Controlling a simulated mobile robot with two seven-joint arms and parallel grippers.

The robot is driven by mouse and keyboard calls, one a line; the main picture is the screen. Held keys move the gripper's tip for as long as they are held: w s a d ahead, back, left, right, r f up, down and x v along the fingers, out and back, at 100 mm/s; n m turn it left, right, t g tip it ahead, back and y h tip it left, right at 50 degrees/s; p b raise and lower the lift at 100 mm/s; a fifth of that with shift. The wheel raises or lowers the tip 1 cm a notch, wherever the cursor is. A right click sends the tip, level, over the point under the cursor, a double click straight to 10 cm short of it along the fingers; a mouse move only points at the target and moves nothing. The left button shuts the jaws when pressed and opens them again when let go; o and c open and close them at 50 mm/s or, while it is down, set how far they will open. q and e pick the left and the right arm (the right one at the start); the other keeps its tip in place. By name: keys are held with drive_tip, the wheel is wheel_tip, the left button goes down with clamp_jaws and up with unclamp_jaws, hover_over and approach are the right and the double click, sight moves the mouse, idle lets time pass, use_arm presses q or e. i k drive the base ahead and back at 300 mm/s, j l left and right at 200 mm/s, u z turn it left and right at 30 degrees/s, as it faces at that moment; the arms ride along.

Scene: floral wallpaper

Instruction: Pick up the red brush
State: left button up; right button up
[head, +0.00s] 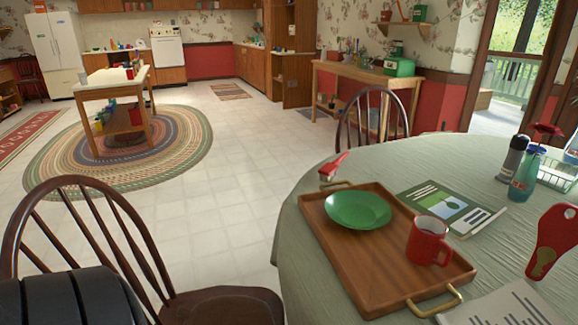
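A small red object with a pale end (333,165) lies at the left far edge of the round table (298,240), just behind the wooden tray. It looks like the red brush, but it is too small to be sure. A larger flat red item with a hole at its top and a tan patch (556,235) is at the right edge of the view; I cannot tell what it is. A dark part at the lower left looks like my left arm. Neither of my grippers is visible.
The wooden tray (345,262) holds a green plate (358,210) and a red mug (428,241). Beside it are a green booklet (452,208), a bottle (512,158), a flower vase (525,175) and papers (500,306). Chairs (220,305) (372,118) flank the table.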

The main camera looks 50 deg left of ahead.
sight(328, 172)
drive_tip(key=u, duration=0.45)
drive_tip(key=l+u, duration=0.15)
drive_tip(key=u, duration=0.7)
drive_tip(key=l, duration=0.1)
